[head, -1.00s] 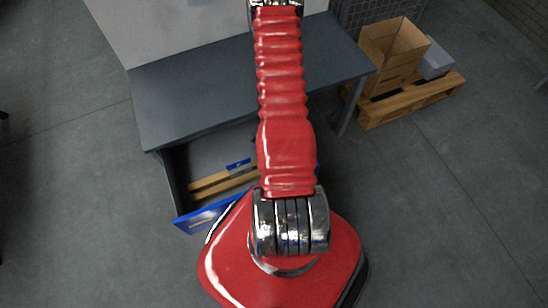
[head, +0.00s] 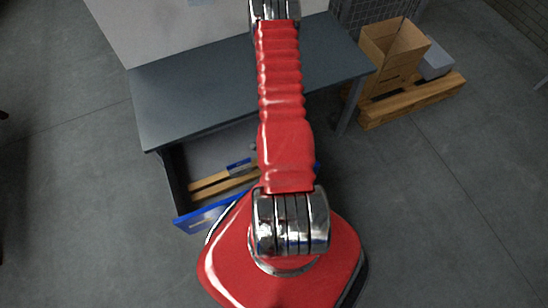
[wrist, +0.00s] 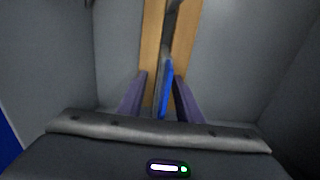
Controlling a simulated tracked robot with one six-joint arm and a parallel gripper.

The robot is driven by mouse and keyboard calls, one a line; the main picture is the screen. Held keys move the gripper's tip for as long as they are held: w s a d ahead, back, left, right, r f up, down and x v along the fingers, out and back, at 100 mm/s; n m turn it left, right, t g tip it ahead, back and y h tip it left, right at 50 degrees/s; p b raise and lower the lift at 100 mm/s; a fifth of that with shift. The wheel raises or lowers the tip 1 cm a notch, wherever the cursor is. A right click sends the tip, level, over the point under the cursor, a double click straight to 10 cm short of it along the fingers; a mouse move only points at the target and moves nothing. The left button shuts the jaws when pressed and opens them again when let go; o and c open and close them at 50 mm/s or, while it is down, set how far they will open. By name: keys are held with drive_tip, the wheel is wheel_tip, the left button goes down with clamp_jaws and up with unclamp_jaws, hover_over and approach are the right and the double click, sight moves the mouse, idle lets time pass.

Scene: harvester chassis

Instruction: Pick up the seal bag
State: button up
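A small blue and grey item, which I take to be the seal bag (head: 239,165), lies in the open drawer (head: 180,180) beside wooden strips. In the wrist view the blue item (wrist: 167,80) shows as a narrow upright band between the two purple fingers. My gripper (wrist: 161,75) is open, pointing down into the drawer, with a finger on each side of the item. I see gaps beside the item, but cannot tell its exact depth relative to the fingertips. My gripper does not show in the head view, where my red arm hides part of the drawer.
Wooden strips (head: 208,181) lie in the drawer, and grey drawer walls (wrist: 50,60) stand on both sides of my gripper. The grey desk top (head: 190,95) is bare. A cardboard box (head: 390,55) stands on a pallet (head: 410,103) at right.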

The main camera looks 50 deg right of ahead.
drive_tip(key=shift+c, duration=0.6)
clamp_jaws()
